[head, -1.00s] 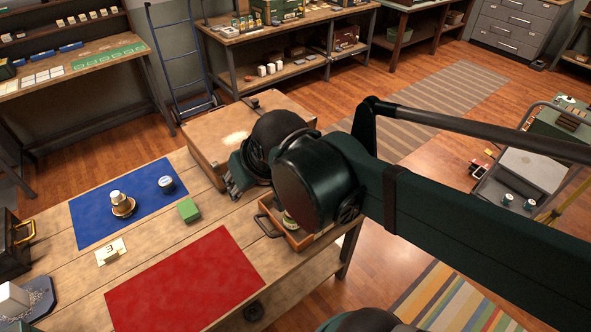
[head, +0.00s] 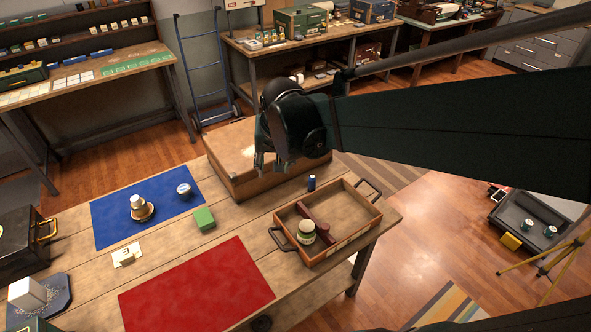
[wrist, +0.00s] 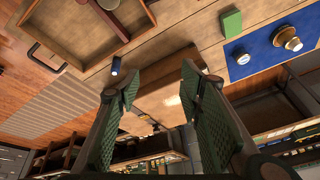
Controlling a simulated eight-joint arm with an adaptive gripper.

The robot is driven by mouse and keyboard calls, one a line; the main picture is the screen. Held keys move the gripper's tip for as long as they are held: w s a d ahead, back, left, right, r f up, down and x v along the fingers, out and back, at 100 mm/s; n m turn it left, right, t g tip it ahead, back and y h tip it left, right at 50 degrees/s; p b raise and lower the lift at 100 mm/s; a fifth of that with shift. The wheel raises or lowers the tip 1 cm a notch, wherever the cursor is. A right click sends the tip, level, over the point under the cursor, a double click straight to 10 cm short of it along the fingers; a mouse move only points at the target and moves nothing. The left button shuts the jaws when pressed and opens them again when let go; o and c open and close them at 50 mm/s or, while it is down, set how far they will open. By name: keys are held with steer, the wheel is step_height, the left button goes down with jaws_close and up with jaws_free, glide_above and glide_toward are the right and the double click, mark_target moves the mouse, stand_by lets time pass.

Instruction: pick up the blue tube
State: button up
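The blue tube (head: 311,183) is a small dark blue cylinder with a light top. It stands upright on the wooden table, between the wooden tray and the large wooden box. It also shows in the wrist view (wrist: 116,66), left of centre, just beyond the left finger's tip. My gripper (head: 270,164) is above the large box, to the left of the tube and higher than it in the head view. In the wrist view its two green fingers (wrist: 158,84) are spread apart with nothing between them. The tube is apart from both fingers.
The handled tray (head: 352,236) holds a jar (head: 306,232) and a dark red object (head: 318,224). The large wooden box (head: 232,160) stands behind the tube. A green block (head: 204,219), blue mat (head: 110,212) and red mat (head: 190,290) lie left. Bare table surrounds the tube.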

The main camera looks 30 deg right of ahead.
steer(key=w+d+f+m+g+p, duration=0.15)
steer(key=w+d+f+m, duration=0.35)
steer(key=w+d+f, duration=0.5)
steer(key=m+g, duration=0.3)
steer(key=m, duration=0.1)
glide_above(312, 177)
steer(key=shift+t, duration=0.25)
steer(key=f, duration=0.6)
steer(key=a+f, duration=0.1)
steer(key=f, duration=0.2)
steer(key=shift+f+p, duration=0.25)
steer(key=shift+p, duration=0.05)
steer(key=shift+d+f, duration=0.2)
steer(key=shift+f, duration=0.1)
steer(key=shift+f, duration=0.15)
steer(key=shift+d+f, duration=0.15)
steer(key=shift+f, duration=0.95)
steer(key=shift+f, duration=0.15)
steer(key=shift+d+f, duration=0.15)
steer(key=shift+f, duration=1.1)
steer(key=shift+d+f, duration=0.15)
steer(key=shift+f, duration=1.05)
steer(key=c, duration=0.8)
